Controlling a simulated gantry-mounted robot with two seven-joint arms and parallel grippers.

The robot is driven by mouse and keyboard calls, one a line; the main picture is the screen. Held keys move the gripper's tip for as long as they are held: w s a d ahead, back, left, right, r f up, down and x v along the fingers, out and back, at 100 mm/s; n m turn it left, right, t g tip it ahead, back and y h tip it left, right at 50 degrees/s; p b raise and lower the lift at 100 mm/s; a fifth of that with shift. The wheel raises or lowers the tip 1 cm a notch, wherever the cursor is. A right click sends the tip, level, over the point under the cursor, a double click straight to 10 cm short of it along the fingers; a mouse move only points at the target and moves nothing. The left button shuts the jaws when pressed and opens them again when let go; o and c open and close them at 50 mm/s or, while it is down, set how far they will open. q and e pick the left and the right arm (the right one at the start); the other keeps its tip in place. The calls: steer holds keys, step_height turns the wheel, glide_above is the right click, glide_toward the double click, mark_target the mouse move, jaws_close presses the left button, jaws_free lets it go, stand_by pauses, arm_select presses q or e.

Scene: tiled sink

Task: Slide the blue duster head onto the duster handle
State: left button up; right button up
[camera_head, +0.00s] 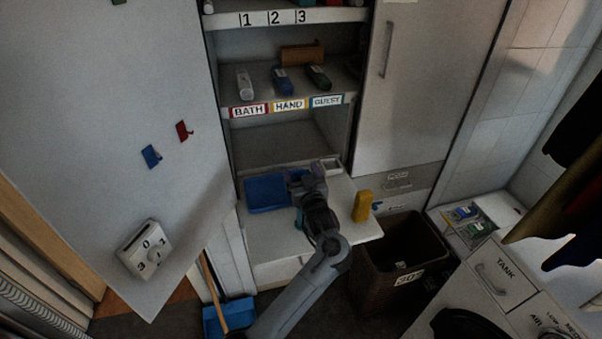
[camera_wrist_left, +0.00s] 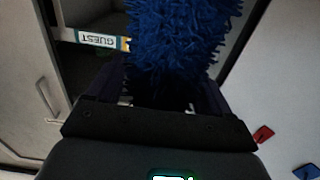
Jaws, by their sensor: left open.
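The blue duster head (camera_wrist_left: 180,40) is a shaggy blue mass in the left wrist view, at the top middle, straight ahead of my left gripper (camera_wrist_left: 158,92). Its lower end is in shadow between the dark fingers; I cannot tell whether they touch it. In the head view my left gripper (camera_head: 308,180) is over the pull-out shelf (camera_head: 285,237), by the right end of a blue tray-like shape (camera_head: 268,194). The gripper is open. The duster head does not show clearly in the head view. I cannot make out the duster handle. My right gripper is out of view.
A yellow block-like object (camera_head: 362,206) stands at the shelf's right side. A dark bin (camera_head: 402,262) is right of the shelf. Shelves above hold several small items over a label strip (camera_head: 290,106). An open cabinet door (camera_head: 110,120) is on the left.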

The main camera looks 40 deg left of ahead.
arm_select(q)
steer(key=b+v, duration=0.2)
steer(key=v, duration=0.8)
steer(key=shift+s+d, duration=0.2)
steer(key=shift+s, duration=0.1)
steer(key=s+d+f+m+t+h+p, duration=0.2)
steer(key=s+d+f+m+h+p, duration=0.4)
steer(key=f+h, duration=0.4)
steer(key=s+d+m+g+h+p, duration=0.1)
steer(key=s+m+g, duration=0.1)
steer(key=s, duration=0.6)
steer(key=s+d+f+m+g+h, duration=0.1)
steer(key=s+g, duration=0.3)
steer(key=s, duration=0.5)
steer(key=s+d+f+m+g+h+p, duration=0.1)
steer(key=s+d+m+g+h, duration=0.1)
steer(key=s, duration=0.7)
steer(key=shift+d+f+m+g+h+p, duration=0.15)
steer(key=shift+d+m+g+h+p, duration=0.3)
steer(key=shift+d+m, duration=0.45)
